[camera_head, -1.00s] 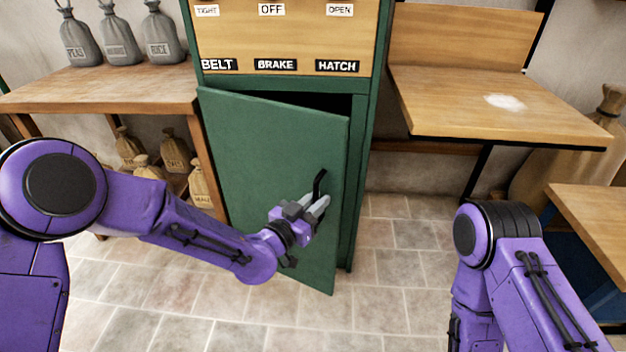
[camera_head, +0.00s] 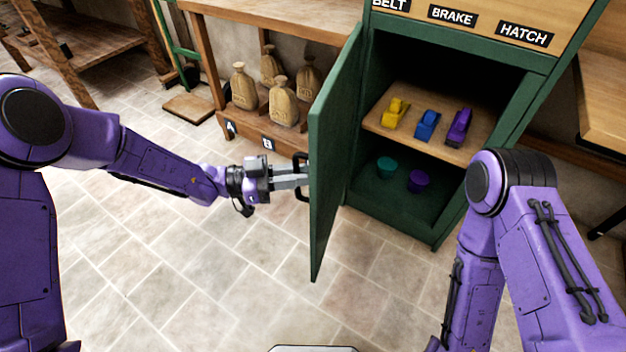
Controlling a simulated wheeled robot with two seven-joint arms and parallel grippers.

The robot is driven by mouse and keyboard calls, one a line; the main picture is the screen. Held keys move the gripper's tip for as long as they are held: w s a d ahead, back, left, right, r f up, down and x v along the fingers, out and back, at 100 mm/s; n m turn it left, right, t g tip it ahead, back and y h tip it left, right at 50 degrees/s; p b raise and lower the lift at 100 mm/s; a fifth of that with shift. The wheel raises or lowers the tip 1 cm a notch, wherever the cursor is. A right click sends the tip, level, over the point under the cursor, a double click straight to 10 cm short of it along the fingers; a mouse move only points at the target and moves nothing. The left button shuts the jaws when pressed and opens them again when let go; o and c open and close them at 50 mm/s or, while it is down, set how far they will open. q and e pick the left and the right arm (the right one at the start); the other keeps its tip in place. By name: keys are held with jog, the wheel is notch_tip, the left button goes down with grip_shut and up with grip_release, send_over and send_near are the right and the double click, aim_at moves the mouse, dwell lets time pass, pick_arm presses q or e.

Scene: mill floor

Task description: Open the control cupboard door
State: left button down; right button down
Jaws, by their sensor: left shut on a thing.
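The green control cupboard (camera_head: 548,92) stands at the upper right of the head view. Its door (camera_head: 334,150) is hinged on the left and stands swung wide open, seen nearly edge-on. A black handle (camera_head: 300,163) is on the door's outer face. My left gripper (camera_head: 298,178) is shut on that handle, to the left of the door. Inside, a wooden shelf (camera_head: 436,147) bears a yellow (camera_head: 395,112), a blue (camera_head: 427,125) and a purple item (camera_head: 459,128). A teal cup (camera_head: 387,167) and a purple cup (camera_head: 418,181) stand on the cupboard floor. My right gripper is out of view.
A wooden bench (camera_head: 275,17) with several tan sacks (camera_head: 285,103) on its lower shelf stands left of the cupboard. A wooden table (camera_head: 604,100) is at the right edge. The tiled floor (camera_head: 200,275) before the door is clear.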

pick_arm(q)
jog(key=w+a+m+g+b, duration=0.1)
jog(key=w+a+g+b, duration=0.1)
jog(key=w+a, duration=0.4)
jog(key=shift+a+r+m, duration=0.3)
jog(key=shift+a, duration=0.95)
jog(key=c, duration=1.2)
grip_release()
jog(key=shift+d, duration=0.15)
jog(key=shift+f, duration=0.15)
